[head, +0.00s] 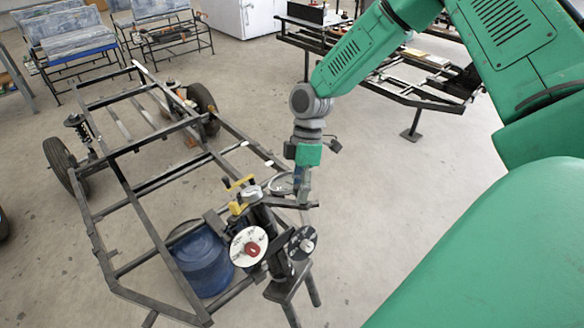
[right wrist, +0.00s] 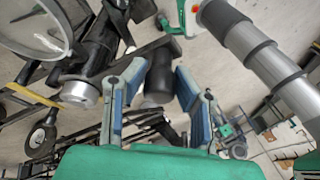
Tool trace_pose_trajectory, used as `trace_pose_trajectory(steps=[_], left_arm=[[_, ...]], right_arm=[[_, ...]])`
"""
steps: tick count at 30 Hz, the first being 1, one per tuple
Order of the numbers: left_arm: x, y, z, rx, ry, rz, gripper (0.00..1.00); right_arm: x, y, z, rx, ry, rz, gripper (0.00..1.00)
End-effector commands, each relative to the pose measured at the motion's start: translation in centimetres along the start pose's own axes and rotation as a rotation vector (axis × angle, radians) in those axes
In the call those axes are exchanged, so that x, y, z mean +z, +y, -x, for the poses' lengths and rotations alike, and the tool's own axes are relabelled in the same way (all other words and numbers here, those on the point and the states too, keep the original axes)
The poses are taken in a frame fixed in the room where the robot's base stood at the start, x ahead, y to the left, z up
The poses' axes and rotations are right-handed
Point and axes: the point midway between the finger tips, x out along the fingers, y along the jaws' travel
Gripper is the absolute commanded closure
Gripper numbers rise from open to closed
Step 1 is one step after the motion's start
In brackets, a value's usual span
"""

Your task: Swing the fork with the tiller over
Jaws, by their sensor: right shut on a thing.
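The tiller (head: 286,203) is a dark bar at the front end of the frame, seen in the head view. Its black cylindrical grip (right wrist: 158,80) shows between the fingers in the right wrist view. My right gripper (head: 304,196) comes down from above and is shut on the tiller; its blue-grey fingers also show in the right wrist view (right wrist: 159,68). The fork (head: 274,236) stands below the tiller as dark upright tubes, partly hidden by a white disc with a red hub (head: 248,246). My left gripper is not in view.
The black tubular frame (head: 150,228) with two rear wheels fills the left floor. A blue drum (head: 203,262) stands inside it. A yellow part (head: 239,183) is close left of the tiller. A dark bench (head: 390,86) stands behind. Bare floor lies right of the fork.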

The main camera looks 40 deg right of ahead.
Motion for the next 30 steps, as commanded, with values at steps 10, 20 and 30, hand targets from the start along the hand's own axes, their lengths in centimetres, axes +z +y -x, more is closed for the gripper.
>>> trace_pose_trajectory(steps=[10,20,30], left_arm=[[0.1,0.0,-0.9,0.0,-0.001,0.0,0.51],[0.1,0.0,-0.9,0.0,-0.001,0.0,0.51],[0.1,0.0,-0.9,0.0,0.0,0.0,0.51]], right_arm=[[1.6,2.1,0.5,-0.052,0.007,0.138,1.0],[1.8,2.5,0.7,-0.061,0.005,0.165,1.0],[1.8,2.5,0.8,-0.06,0.005,0.165,0.56]])
